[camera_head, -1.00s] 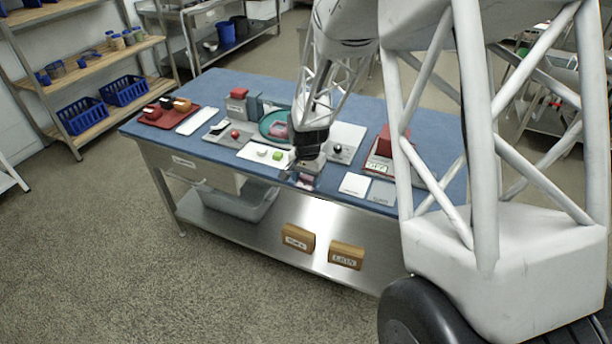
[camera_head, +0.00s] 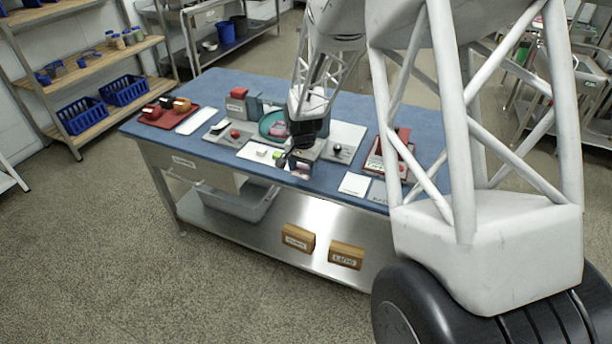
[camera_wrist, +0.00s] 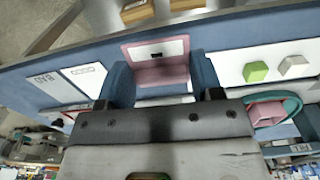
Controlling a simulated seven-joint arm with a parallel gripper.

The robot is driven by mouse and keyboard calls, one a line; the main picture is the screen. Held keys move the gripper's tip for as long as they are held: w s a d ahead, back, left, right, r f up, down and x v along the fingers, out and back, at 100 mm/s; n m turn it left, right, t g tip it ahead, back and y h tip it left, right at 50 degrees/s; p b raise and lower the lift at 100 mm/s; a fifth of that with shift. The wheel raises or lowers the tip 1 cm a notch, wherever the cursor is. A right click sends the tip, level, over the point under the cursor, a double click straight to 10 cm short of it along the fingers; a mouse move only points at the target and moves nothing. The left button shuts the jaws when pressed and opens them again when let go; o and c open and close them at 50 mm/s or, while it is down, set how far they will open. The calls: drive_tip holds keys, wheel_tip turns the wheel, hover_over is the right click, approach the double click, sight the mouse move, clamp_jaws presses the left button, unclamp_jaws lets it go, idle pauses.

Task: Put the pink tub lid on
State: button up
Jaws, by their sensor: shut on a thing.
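My gripper (camera_head: 302,158) is above the near edge of the blue bench top, around its middle. In the wrist view its dark fingers (camera_wrist: 160,98) stand either side of a pink piece (camera_wrist: 162,68) with a white face and a dark mark. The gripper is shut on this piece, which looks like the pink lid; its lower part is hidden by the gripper. Another pink thing, probably the tub (camera_head: 281,129), sits in a round teal dish (camera_head: 268,118) farther back. It also shows in the wrist view (camera_wrist: 266,113), partly hidden.
A white board with a green block (camera_head: 277,154) and a white block (camera_head: 262,153) lies just left of my gripper. White cards (camera_head: 355,183) lie to the right. A grey plate with a dark knob (camera_head: 337,148) stands close on the right. A red tray (camera_head: 165,117) is far left.

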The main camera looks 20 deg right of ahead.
drive_tip(key=w+r, duration=0.1)
drive_tip(key=w, duration=0.8)
drive_tip(key=w+d+r, duration=0.1)
drive_tip(key=w+r, duration=0.1)
drive_tip(key=w, duration=0.8)
drive_tip(key=w+r, duration=0.2)
drive_tip(key=w, duration=0.7)
drive_tip(key=shift+w+d+r, duration=0.1)
drive_tip(key=shift+w+d, duration=0.05)
drive_tip(key=shift+w, duration=0.2)
drive_tip(key=shift+f, duration=2.15)
drive_tip(key=shift+f, duration=0.25)
drive_tip(key=o, duration=1)
drive_tip(key=shift+o, duration=0.2)
drive_tip(key=shift+o, duration=0.6)
